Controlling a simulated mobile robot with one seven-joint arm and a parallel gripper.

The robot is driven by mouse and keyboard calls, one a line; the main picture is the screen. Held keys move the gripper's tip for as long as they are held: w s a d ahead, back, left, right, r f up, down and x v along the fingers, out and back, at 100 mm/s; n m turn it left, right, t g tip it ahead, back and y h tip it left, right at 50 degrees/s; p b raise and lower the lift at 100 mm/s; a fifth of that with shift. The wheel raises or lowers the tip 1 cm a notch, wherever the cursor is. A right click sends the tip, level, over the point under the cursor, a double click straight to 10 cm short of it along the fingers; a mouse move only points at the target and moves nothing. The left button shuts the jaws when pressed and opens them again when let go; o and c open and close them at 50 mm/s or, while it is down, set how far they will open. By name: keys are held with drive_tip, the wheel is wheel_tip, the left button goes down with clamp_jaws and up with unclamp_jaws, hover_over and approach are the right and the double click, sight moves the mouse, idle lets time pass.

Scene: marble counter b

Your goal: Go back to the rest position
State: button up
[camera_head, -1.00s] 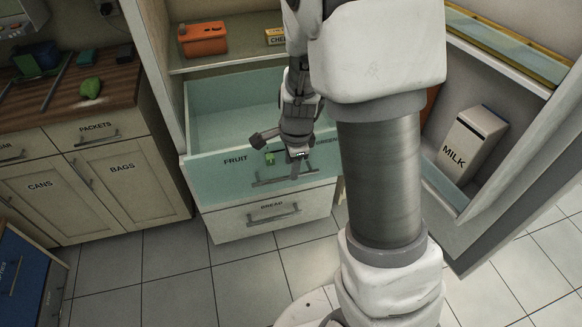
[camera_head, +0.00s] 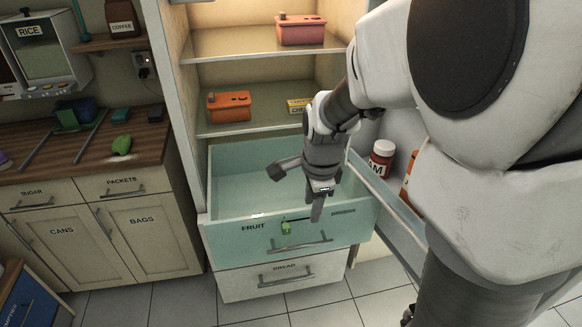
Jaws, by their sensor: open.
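My gripper (camera_head: 297,190) is in front of and above the open fruit drawer. Its two dark fingers are spread apart, one pointing left and one pointing down, with nothing seen between them. The teal fruit drawer (camera_head: 236,245) is pulled out and the part of its inside that shows looks empty. My arm comes in from the right and hides much of the right side of the view.
The bread drawer (camera_head: 240,285) below is shut. An orange container (camera_head: 229,107) stands on the shelf above, and a red one (camera_head: 301,30) higher up. The fridge door (camera_head: 385,195) stands open at right, with a jam jar (camera_head: 381,160). Wooden counter (camera_head: 60,160) lies left.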

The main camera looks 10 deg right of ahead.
drive_tip(key=s+a+r+n+t, duration=0.1)
drive_tip(key=s+r+n+t, duration=0.2)
drive_tip(key=s+r+n, duration=0.9)
drive_tip(key=s+n, duration=0.4)
drive_tip(key=n, duration=0.2)
drive_tip(key=shift+r, duration=0.35)
